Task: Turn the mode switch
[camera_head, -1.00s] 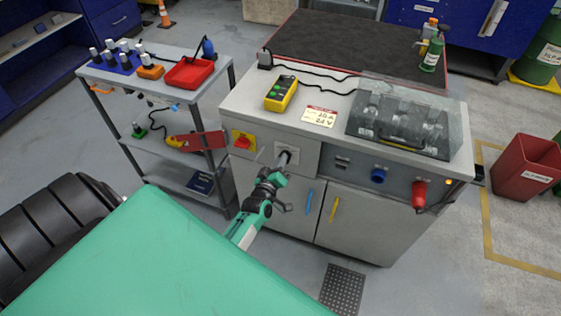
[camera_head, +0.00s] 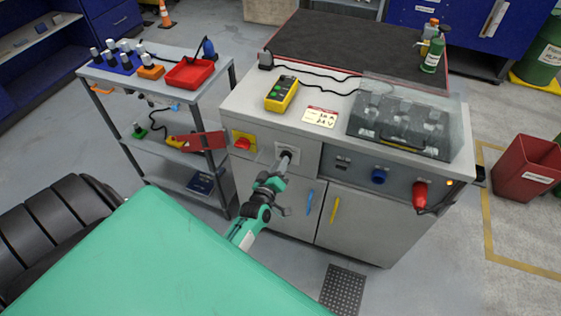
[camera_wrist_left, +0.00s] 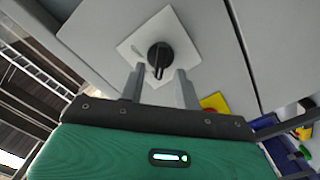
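The mode switch is a black rotary knob (camera_wrist_left: 160,57) on a square white plate (camera_wrist_left: 185,42) in the left wrist view. In the head view its plate (camera_head: 288,148) is on the front of the grey cabinet, and the knob is largely hidden by my gripper. My left gripper (camera_head: 285,158) is right in front of it. In the left wrist view my left gripper (camera_wrist_left: 160,72) is open, with one finger on each side of the knob's lower end. Small gaps show, and I cannot tell whether either finger touches it. My right gripper is not in view.
The grey cabinet (camera_head: 240,103) has a red knob on a yellow plate (camera_head: 243,142) left of the switch. Blue (camera_head: 309,201) and yellow (camera_head: 335,209) handles are below right. A grey cart (camera_head: 232,75) stands at left, and a red bin (camera_head: 524,168) at right.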

